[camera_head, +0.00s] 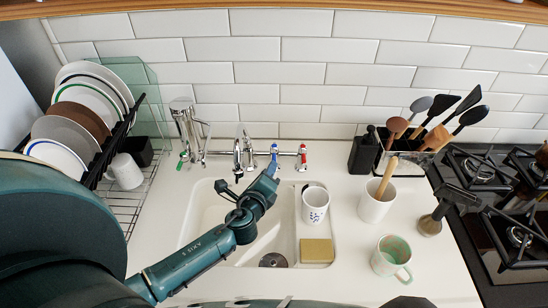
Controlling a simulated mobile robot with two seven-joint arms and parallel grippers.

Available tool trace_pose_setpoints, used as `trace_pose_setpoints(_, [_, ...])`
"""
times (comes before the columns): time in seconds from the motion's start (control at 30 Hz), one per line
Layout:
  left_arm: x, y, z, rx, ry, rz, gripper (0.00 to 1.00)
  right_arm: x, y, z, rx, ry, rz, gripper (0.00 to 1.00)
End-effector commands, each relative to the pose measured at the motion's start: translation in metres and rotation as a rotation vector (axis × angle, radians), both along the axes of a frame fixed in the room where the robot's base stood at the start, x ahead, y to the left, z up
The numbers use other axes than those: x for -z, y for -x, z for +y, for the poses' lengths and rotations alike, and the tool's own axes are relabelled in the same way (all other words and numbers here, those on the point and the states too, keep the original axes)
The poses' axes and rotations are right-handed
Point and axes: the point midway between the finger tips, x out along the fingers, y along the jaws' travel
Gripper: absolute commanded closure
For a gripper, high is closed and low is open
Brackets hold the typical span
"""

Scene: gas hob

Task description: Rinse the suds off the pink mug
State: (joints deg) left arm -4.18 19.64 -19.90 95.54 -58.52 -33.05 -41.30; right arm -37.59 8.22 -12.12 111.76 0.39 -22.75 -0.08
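No mug that looks pink shows in the head view. A white mug with small blue marks (315,205) stands in the narrow right basin of the sink. A pale mug with a green inside (391,258) stands on the counter right of the sink. A white mug (124,171) is by the dish rack. My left gripper (273,168) reaches over the sink to the tap (243,153), close to its blue handle (275,151). Whether it touches the handle, and how far its fingers are apart, is unclear. My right gripper does not show.
The sink (215,215) has a yellowish sponge (316,250) at its right front. A white pot with a wooden stick (376,203), a utensil holder (400,158) and a dark-handled tool (430,224) stand right. The hob (510,240) is far right. A plate-filled rack (118,140) is left.

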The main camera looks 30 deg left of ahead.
Motion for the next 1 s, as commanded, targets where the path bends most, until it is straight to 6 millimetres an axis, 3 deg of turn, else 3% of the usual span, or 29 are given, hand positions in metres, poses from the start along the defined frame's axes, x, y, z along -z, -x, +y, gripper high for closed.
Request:
trace_pose_setpoints(0.2, [0.009, -0.043, 0.009, -0.001, 0.001, -0.001, 0.68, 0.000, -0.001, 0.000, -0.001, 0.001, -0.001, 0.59])
trace_pose_setpoints(0.4, [0.013, -0.061, 0.013, 0.000, 0.001, 0.000, 0.68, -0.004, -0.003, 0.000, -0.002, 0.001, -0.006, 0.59])
trace_pose_setpoints(0.8, [0.015, -0.066, 0.014, 0.000, 0.001, 0.000, 0.68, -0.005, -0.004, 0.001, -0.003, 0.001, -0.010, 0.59])
trace_pose_setpoints(1.0, [0.015, -0.066, 0.014, 0.000, 0.001, 0.000, 0.85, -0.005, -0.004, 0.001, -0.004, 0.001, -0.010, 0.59])
